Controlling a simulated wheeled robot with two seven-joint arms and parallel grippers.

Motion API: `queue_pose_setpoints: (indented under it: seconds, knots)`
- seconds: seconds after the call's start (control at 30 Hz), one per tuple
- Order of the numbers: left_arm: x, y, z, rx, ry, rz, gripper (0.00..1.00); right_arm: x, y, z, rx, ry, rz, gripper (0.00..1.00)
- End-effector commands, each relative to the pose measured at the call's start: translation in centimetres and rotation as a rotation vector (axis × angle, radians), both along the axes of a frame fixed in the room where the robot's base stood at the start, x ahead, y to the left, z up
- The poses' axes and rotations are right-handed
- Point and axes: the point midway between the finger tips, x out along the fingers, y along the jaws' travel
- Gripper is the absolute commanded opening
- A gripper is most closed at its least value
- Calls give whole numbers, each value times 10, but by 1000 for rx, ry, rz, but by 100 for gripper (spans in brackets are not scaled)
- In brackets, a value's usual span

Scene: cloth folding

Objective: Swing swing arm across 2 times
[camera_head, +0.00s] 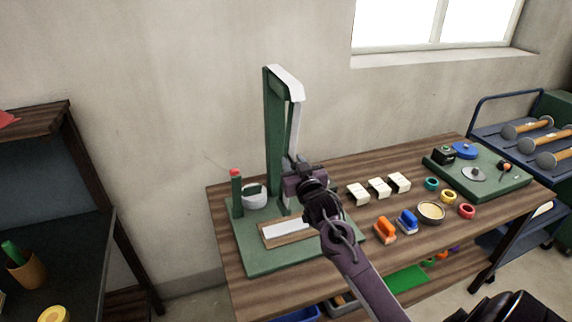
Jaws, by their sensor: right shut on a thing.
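A green stand (273,135) with an upright post rises from a green base (262,262) at the left end of the workbench. A pale swing arm (295,118) hangs down from the top of the post. My right gripper (292,180) is shut on the lower part of the swing arm. The exact contact is hidden behind the gripper. A wooden block with a white strip (288,230) lies in front on the base. My left gripper is not in view.
The wooden workbench (335,176) also holds white blocks (379,188), orange and blue brushes (385,229), a bowl (431,211), coloured rings (449,197) and a green board (505,187). A cart with hammers (530,130) stands right, a dark shelf (60,240) left.

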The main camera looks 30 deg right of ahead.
Motion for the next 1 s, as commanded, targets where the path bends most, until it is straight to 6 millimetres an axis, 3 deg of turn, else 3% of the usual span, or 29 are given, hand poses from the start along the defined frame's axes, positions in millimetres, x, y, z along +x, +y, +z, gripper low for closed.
queue_pose_setpoints:
  seconds: [0.5,1.0]
  knots:
    - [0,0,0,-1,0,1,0,-14,-59,4,-335,82,-2,0]
    - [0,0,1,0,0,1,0,-17,-73,9,-417,100,-3,0]
